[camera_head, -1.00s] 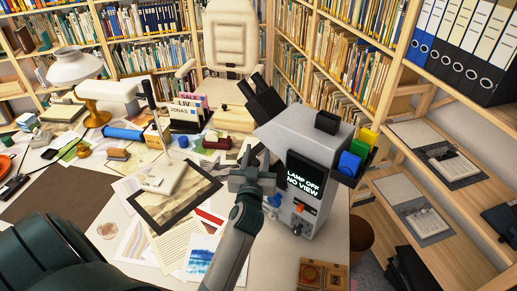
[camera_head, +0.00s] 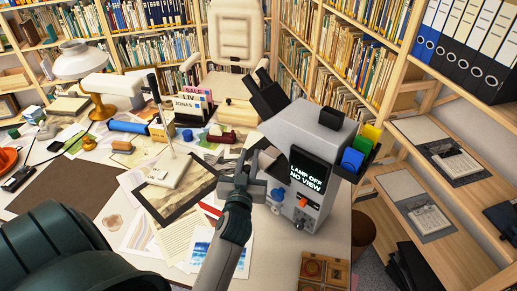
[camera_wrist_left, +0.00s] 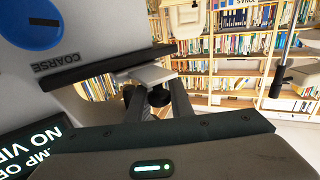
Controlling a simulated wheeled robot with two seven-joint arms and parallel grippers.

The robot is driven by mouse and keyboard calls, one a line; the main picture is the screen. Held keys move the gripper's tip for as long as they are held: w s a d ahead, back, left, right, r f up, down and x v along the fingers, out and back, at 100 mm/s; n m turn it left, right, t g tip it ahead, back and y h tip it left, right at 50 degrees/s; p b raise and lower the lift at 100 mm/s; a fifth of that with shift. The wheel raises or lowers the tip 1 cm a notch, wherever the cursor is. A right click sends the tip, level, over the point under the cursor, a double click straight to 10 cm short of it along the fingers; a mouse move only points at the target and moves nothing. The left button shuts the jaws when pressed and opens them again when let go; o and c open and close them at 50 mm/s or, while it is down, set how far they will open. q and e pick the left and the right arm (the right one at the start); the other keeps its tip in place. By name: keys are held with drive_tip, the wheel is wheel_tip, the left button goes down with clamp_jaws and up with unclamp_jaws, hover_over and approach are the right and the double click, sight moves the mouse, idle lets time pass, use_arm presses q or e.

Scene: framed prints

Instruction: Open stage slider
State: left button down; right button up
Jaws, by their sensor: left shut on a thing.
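The grey microscope (camera_head: 320,135) stands on the right part of the desk. Its screen (camera_head: 308,175) reads "LAMP OFF NO VIEW". My left gripper (camera_head: 247,165) is at the left side of the microscope, by its stage. In the left wrist view, the dark stage plate (camera_wrist_left: 100,65) lies under the blue COARSE dial (camera_wrist_left: 28,25). A pale slider piece (camera_wrist_left: 152,74) with a small black knob (camera_wrist_left: 158,96) sticks out below the plate. My left fingers (camera_wrist_left: 157,88) are shut on the slider; the exact contact is partly hidden. My right gripper is out of view.
A framed print (camera_head: 180,205) and loose papers (camera_head: 172,242) lie left of the gripper. A wooden box (camera_head: 325,271) is at the desk's front edge. A white stand (camera_head: 170,168) and desk lamp (camera_head: 82,62) are farther left. Shelves (camera_head: 440,235) stand at right.

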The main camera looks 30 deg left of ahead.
use_arm(q)
drive_tip(key=s, duration=0.6)
drive_tip(key=shift+s+a+p, duration=0.3)
drive_tip(key=shift+s, duration=0.1)
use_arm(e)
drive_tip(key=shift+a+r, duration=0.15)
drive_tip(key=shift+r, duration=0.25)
use_arm(q)
drive_tip(key=shift+f, duration=0.1)
drive_tip(key=c, duration=1.6)
unclamp_jaws()
drive_tip(key=shift+c, duration=0.2)
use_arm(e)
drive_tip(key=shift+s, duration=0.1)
